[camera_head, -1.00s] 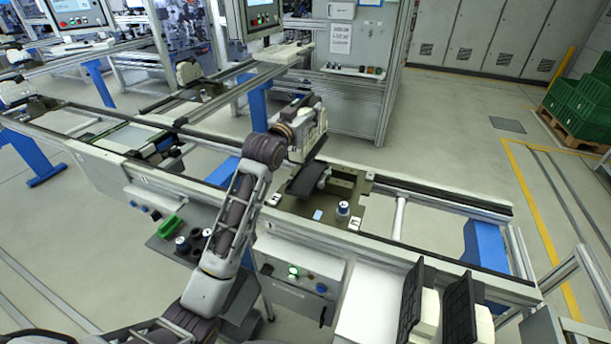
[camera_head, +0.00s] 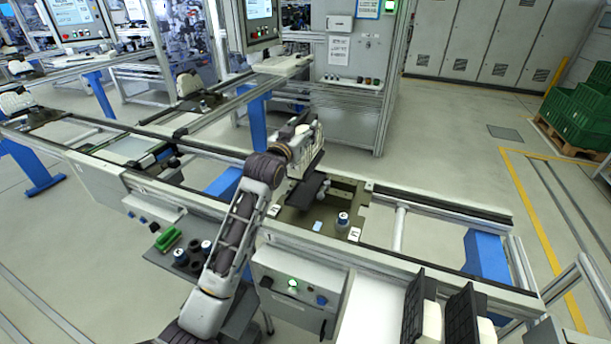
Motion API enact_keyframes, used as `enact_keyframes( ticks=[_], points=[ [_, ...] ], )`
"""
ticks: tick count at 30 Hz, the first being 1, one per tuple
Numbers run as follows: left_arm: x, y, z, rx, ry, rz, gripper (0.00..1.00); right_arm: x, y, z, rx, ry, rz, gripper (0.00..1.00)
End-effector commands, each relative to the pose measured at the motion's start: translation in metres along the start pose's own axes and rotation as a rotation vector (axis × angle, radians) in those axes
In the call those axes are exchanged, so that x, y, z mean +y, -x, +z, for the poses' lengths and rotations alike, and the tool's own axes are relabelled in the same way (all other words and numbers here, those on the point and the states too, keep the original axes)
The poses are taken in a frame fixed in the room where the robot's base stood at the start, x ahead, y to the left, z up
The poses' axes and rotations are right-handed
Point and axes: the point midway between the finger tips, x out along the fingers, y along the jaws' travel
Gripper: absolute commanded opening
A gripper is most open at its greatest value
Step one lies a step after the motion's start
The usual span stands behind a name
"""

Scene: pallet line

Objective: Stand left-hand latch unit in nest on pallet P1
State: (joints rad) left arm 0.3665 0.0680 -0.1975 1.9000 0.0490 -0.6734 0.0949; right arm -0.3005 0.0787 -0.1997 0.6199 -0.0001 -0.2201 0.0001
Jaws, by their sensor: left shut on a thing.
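The latch unit (camera_head: 307,190), with a dark plate and what looks like a pale body, is held tilted above the pallet (camera_head: 348,188) on the conveyor. My left gripper (camera_head: 303,155) is shut on it; its fingertips are hard to separate from the unit's pale body. The unit's lower end is close over the left part of the pallet; I cannot tell whether it touches. The nest is partly hidden behind the unit and gripper. Which pallet is P1 is not readable. My right gripper is not in view.
Two similar black-and-white units (camera_head: 416,308) stand on the white surface (camera_head: 368,305) at the lower right. A control box (camera_head: 292,300) hangs at the conveyor's front. Green crates (camera_head: 575,118) stand far right.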

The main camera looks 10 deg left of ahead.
Motion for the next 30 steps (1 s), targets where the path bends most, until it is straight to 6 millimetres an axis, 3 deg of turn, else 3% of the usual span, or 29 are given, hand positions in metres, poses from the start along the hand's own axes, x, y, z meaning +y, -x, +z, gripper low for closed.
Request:
enact_keyframes(
  ticks=[12,30],
  points=[
    [0.000,0.000,0.050,0.000,-0.001,0.000,0.00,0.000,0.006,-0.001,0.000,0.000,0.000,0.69],
    [0.000,0.000,0.066,-0.001,0.000,0.000,0.00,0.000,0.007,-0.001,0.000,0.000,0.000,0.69]
  ],
)
